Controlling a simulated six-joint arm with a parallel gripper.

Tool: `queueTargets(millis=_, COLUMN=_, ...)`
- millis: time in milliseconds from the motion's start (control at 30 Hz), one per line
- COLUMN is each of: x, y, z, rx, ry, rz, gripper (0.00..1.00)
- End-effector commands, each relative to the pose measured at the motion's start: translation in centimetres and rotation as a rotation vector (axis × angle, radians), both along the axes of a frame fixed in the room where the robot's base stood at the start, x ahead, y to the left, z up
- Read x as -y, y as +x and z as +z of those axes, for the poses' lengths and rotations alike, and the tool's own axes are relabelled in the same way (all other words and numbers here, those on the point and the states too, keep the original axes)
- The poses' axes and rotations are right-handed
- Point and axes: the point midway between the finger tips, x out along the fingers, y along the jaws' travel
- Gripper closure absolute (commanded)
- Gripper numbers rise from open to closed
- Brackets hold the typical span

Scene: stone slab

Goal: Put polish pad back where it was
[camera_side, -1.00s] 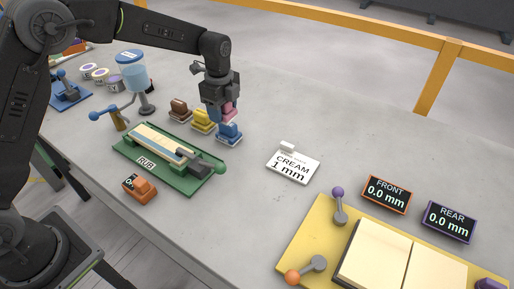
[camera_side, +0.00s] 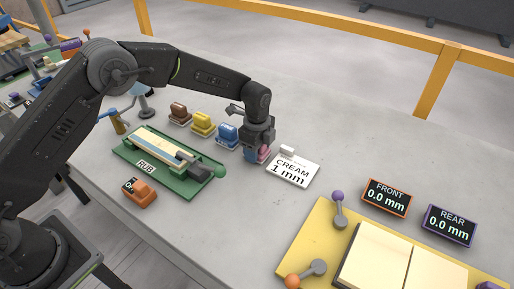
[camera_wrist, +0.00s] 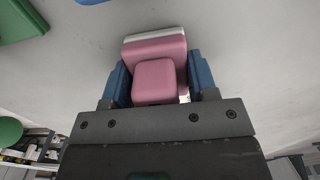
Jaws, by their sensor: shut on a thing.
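A pink polish pad (camera_wrist: 155,82) with a raised pink grip block and a pale edge fills the middle of the wrist view. My gripper (camera_side: 257,150) is shut on it, with a blue finger on each side in the wrist view (camera_wrist: 158,82). In the side view the pink pad (camera_side: 264,154) shows under my gripper, low over the slab, between the blue pad (camera_side: 227,134) and the white CREAM 1 mm card (camera_side: 291,170). I cannot tell whether the pad touches the slab.
A yellow pad (camera_side: 203,121) and a brown pad (camera_side: 179,113) stand in a row left of the blue pad. The green RUB fixture (camera_side: 140,167) lies in front, with an orange switch (camera_side: 140,191) nearby. A yellow board (camera_side: 309,222) is at right. The slab behind my gripper is clear.

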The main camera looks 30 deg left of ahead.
Motion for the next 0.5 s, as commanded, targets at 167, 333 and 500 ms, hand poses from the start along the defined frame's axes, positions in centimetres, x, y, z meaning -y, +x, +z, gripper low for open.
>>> queueTargets(millis=167, x=-0.01, y=0.06, z=0.12, rx=0.002, ry=-0.001, rz=0.000, gripper=0.69)
queueTargets(millis=333, x=-0.02, y=0.06, z=-0.28, rx=0.002, ry=-0.001, rz=0.000, gripper=0.69)
queueTargets(millis=500, x=-0.02, y=0.05, z=-0.24, rx=0.002, ry=-0.001, rz=0.000, gripper=0.31)
